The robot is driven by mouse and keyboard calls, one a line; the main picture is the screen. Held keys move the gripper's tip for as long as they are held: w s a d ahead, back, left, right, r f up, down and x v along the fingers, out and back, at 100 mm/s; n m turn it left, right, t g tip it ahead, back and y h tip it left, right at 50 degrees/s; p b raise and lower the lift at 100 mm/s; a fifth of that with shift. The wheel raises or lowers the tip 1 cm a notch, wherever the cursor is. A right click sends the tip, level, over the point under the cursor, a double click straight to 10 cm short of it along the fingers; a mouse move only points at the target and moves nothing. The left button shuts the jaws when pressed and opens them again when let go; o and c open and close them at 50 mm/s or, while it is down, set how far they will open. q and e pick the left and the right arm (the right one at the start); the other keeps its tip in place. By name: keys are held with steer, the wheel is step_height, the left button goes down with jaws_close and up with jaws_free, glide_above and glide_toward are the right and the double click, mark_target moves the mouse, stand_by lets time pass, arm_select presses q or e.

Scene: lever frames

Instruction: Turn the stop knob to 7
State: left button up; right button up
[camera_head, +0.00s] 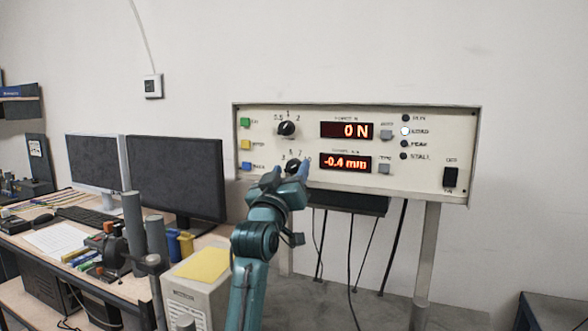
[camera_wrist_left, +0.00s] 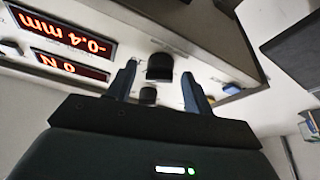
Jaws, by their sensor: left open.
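The control panel (camera_head: 355,190) is a white box on the wall side with two black knobs. The lower knob (camera_head: 293,165), beside the -0.4 mm display, is the likely stop knob. Small numerals ring it, and its pointer is hidden or too small to read. My left gripper (camera_head: 289,171) is at this knob and partly covers it. In the left wrist view the panel is upside down, and this knob (camera_wrist_left: 160,67) stands between the open fingertips (camera_wrist_left: 160,70), with a gap visible on each side. My right gripper is not in view.
The upper knob (camera_head: 287,128), with 0.5, 1 and 2 around it, sits above. Displays read 0 N (camera_head: 347,130) and -0.4 mm (camera_head: 346,163). Coloured buttons (camera_head: 246,144) line the panel's left side. A power switch (camera_head: 450,177) is at right. Monitors (camera_head: 176,178) stand left.

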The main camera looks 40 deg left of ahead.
arm_select(q)
steer(key=shift+r, duration=0.1)
steer(key=shift+c, duration=0.2)
steer(key=c, duration=0.9)
steer(key=shift+n, duration=0.4)
steer(key=n+g+y, duration=0.1)
steer(key=n, duration=0.1)
steer(key=n+y, duration=0.1)
steer(key=n, duration=0.1)
steer(key=shift+d+n+g+p, duration=0.2)
steer(key=shift+n+g+p, duration=0.1)
steer(key=shift+n+g, duration=0.1)
steer(key=shift+r+n+g+y, duration=0.1)
steer(key=shift+n+g+y, duration=0.3)
steer(key=shift+n, duration=0.8)
steer(key=shift+n+g+y, duration=0.1)
steer(key=shift+n+g, duration=0.5)
steer(key=shift+n, duration=0.6)
